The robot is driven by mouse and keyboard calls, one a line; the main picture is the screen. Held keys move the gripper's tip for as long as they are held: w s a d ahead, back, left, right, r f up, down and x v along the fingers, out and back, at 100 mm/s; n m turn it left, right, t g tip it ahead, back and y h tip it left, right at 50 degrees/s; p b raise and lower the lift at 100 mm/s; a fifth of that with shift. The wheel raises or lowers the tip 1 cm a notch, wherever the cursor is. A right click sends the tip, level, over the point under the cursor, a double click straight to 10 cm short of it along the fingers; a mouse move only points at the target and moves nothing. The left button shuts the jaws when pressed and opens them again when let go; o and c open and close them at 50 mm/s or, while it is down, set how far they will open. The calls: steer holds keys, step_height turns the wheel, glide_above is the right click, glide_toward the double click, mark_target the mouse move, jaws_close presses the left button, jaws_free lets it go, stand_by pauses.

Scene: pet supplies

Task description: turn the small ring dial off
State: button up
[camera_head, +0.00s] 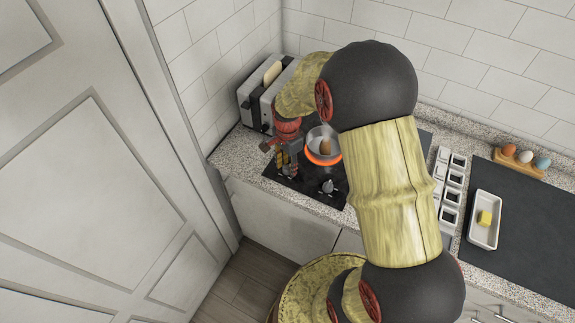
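The black cooktop (315,189) sits in the counter at the picture's middle, partly hidden by my arm. One of its burners glows orange-red in a ring (313,157) around the base of a metal pot (319,134) holding a brown egg (325,147). A grey dial (327,186) stands on the cooktop's front part. My gripper (286,172) points down over the cooktop's left front, left of the dial and the pot. Its fingers are small and dark here; their opening, and whether they touch anything beneath, cannot be made out.
A toaster (253,108) with bread stands behind my gripper at the left. Right of my arm are white square containers (454,178), a white dish (484,232) with a yellow block, and an egg holder (519,166). A large panelled door (75,190) fills the left side.

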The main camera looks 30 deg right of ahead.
jaws_close()
stand_by(0.5)
steer(key=n+p, duration=0.1)
steer(key=n, duration=0.2)
steer(key=shift+r, duration=0.1)
steer(key=n+p, duration=0.1)
steer(key=n, duration=0.2)
steer(key=shift+n, duration=0.4)
steer(key=n+p, duration=0.1)
steer(key=n, duration=0.2)
steer(key=shift+n, duration=0.3)
steer(key=shift+n+p, duration=0.35)
steer(key=shift+n, duration=1.25)
